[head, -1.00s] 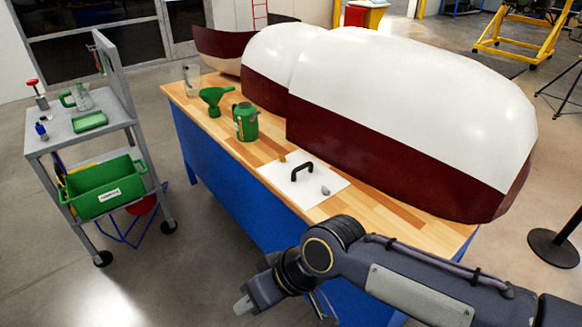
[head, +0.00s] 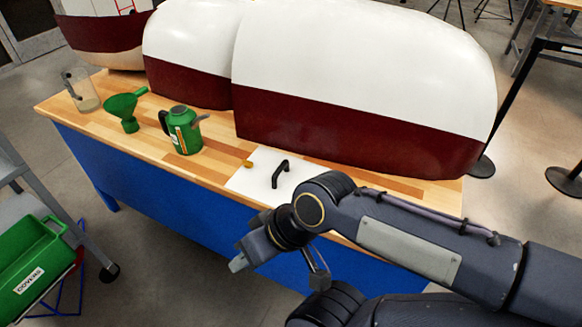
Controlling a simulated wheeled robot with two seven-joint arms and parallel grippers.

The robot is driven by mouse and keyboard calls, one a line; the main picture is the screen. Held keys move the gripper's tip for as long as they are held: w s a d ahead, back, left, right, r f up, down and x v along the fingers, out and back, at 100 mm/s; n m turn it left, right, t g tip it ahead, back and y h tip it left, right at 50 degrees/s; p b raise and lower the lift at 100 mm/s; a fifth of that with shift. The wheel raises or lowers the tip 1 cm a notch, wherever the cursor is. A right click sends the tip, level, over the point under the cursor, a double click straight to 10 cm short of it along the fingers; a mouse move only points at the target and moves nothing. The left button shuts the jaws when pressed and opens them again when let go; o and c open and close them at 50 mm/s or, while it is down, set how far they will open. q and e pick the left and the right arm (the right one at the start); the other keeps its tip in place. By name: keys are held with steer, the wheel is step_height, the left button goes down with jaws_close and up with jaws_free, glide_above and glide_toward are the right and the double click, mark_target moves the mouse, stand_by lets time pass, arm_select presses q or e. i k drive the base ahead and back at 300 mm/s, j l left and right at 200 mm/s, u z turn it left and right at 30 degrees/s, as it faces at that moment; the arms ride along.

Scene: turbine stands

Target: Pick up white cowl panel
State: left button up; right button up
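The white cowl panel (head: 246,181) is a flat white plate with a black handle (head: 279,174). It lies on the wooden top of the blue workbench (head: 405,186), close to the front edge. My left gripper is out of view.
Large white and dark red cowl shells (head: 360,70) stand behind the panel. A green can (head: 184,130), a green funnel (head: 124,108) and a clear jug (head: 82,90) stand left on the bench. A green bin (head: 38,262) on a grey cart is at the left edge.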

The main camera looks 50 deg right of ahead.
mark_target(274, 177)
steer(key=i+z, duration=0.15)
steer(key=z, duration=0.3)
steer(key=i+z, duration=0.15)
steer(key=z, duration=0.3)
steer(key=i+z, duration=0.2)
steer(key=z, duration=0.3)
steer(key=i+z, duration=0.15)
steer(key=z, duration=0.2)
steer(key=i+z, duration=0.15)
steer(key=z, duration=0.2)
steer(key=i+z, duration=0.2)
steer(key=z, duration=0.2)
